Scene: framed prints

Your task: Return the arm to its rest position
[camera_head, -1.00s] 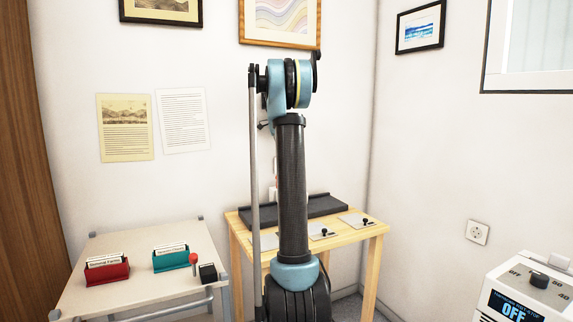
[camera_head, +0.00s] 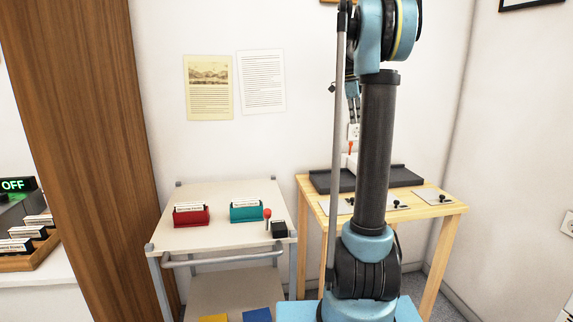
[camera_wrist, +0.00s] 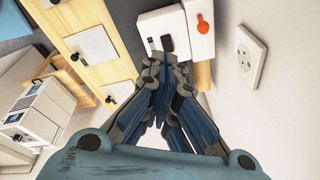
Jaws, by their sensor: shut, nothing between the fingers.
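My arm stands upright in front of the wooden table in the head view, bent at its top joint. My gripper (camera_head: 353,112) hangs down beyond the arm, partly hidden by it. In the wrist view my gripper (camera_wrist: 164,78) is shut, with its dark blue fingers together and nothing seen between them. The fingertips appear close to a white block with dark marks (camera_wrist: 162,35); I cannot tell whether they touch it.
The wooden table (camera_head: 447,207) carries a dark tray (camera_head: 405,177) and plates with black knobs. A white trolley (camera_head: 190,240) at left holds a red box (camera_head: 191,217), a teal box (camera_head: 246,213) and a red-topped lever (camera_head: 267,213). A wall socket (camera_wrist: 248,55) is near my gripper.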

